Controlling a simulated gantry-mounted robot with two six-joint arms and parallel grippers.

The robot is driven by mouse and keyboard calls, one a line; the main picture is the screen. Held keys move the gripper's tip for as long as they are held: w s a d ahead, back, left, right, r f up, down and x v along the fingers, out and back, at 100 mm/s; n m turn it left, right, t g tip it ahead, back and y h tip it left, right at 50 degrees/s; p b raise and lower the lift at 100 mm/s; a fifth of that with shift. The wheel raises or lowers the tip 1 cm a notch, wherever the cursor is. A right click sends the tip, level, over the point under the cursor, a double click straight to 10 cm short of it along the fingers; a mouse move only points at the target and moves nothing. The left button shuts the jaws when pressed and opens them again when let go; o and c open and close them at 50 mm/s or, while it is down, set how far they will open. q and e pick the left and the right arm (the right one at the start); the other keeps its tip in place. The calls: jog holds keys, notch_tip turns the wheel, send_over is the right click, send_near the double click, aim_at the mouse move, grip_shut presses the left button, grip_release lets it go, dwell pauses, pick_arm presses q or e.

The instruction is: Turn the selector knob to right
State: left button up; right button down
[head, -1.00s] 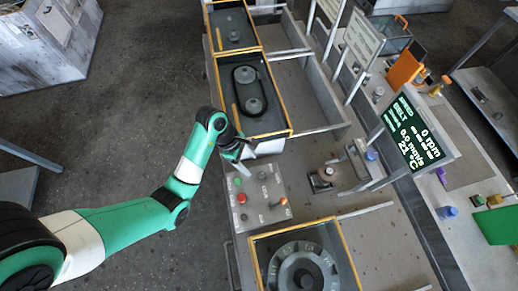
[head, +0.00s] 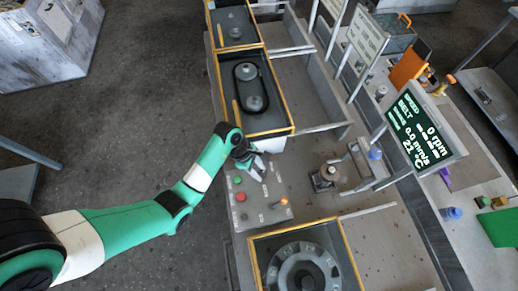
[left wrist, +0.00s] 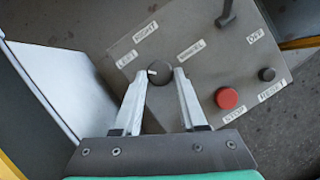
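The selector knob (left wrist: 159,72) is dark and round with a white mark that points to the left of the picture, near the LEFT label (left wrist: 125,60). The RIGHT label (left wrist: 145,32) is above it. My left gripper (left wrist: 160,72) has its two pale fingers apart, one on each side of the knob; I cannot tell whether they touch it. In the head view my left gripper (head: 258,168) is over the far edge of the grey control panel (head: 258,215) and hides the knob there. My right gripper is not in view.
The panel also carries a red STOP button (left wrist: 227,98), a dark RESET button (left wrist: 267,74) and a lever (head: 281,203) with an orange tip. A framed belt unit (head: 255,110) stands behind the gripper, and a framed wheel unit (head: 300,262) in front. A display (head: 425,135) is at right.

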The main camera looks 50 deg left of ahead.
pick_arm(q)
grip_shut()
jog(key=shift+m, duration=0.4)
jog(key=shift+w+r+m+g+h+p, duration=0.1)
jog(key=shift+m+g+h+p, duration=0.2)
jog(key=shift+m, duration=0.3)
jog(key=shift+w+a+m+g, duration=0.15)
jog(key=shift+m+g, duration=0.25)
jog(key=shift+m, duration=0.8)
jog(key=m, duration=0.1)
jog(key=m+g+b, duration=0.1)
jog(key=m, duration=0.1)
jog(key=shift+w+m+g, duration=0.2)
jog(key=shift+m+g, duration=0.1)
jog(key=shift+w+m+g+b, duration=0.15)
jog(key=shift+m+g+b, duration=0.55)
jog(key=shift+m, duration=1.2)
